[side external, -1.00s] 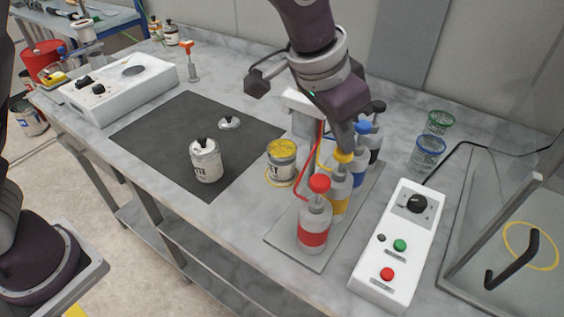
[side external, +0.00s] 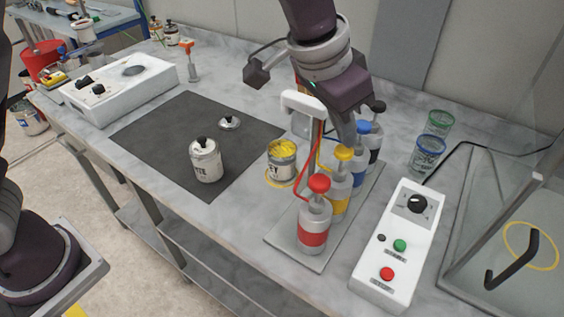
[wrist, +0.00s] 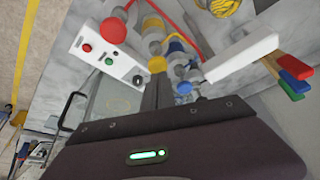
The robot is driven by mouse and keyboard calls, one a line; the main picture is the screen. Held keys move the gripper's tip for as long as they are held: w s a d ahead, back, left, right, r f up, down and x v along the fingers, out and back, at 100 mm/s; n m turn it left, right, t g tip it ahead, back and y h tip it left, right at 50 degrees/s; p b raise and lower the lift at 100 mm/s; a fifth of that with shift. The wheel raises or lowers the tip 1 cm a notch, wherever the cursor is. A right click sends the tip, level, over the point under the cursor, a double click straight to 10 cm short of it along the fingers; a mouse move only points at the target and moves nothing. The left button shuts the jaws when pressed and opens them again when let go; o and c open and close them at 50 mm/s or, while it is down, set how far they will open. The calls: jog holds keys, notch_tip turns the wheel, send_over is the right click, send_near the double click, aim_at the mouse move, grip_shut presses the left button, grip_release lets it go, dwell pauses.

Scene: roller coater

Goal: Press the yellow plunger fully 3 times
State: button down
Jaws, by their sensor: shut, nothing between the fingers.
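The yellow plunger (side external: 344,152) tops the yellow-banded bottle (side external: 339,190), second from the front in a row of pump bottles. My gripper (side external: 346,142) is shut and empty, its fingertips just above and slightly behind the yellow plunger. I cannot tell whether they touch it. In the wrist view, the yellow plunger (wrist: 157,64) lies just beyond the fingertips of my gripper (wrist: 157,80). An open can (side external: 282,172) holding yellow stuff stands left of the bottle, beside the white dispenser head.
The red plunger (side external: 319,183) is in front, and the blue plunger (side external: 363,127) is behind. A white control box (side external: 398,250) stands at right. A white lidded can (side external: 206,165) stands on the dark mat (side external: 160,135). The mat's left part is clear.

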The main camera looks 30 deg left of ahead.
aim_at(343, 149)
jog(key=shift+f, duration=1.55)
jog(key=shift+r, duration=1.8)
